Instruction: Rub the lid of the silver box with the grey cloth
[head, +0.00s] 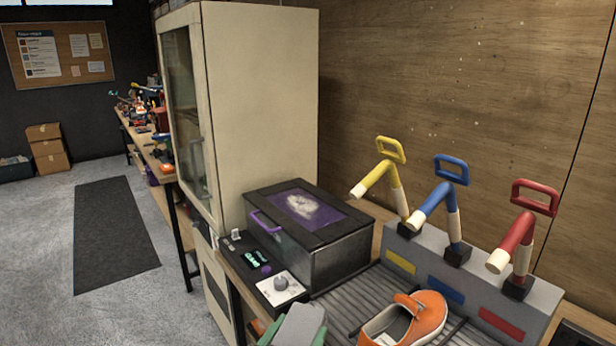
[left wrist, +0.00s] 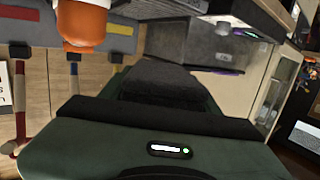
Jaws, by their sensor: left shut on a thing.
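The silver box (head: 340,262) stands on the bench beside the tall cabinet, its lid (head: 262,200) shut. The lid has a dark frame and a purple panel with a pale smeared patch (head: 305,205). A purple handle (head: 265,222) is on its left side. My left gripper (head: 292,332) is at the bottom edge of the head view, shut on the grey cloth (head: 302,322). The cloth is in front of the box and apart from it. In the left wrist view the cloth (left wrist: 160,85) looks dark and hides the fingertips; the box (left wrist: 190,45) shows beyond it. My right gripper is out of view.
An orange sneaker (head: 428,312) lies on the ribbed surface right of the cloth. Yellow (head: 377,180), blue (head: 435,205) and red (head: 515,245) levers rise from a grey block. A control panel with a knob (head: 281,283) lies along the box's left. The cabinet (head: 262,100) stands behind.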

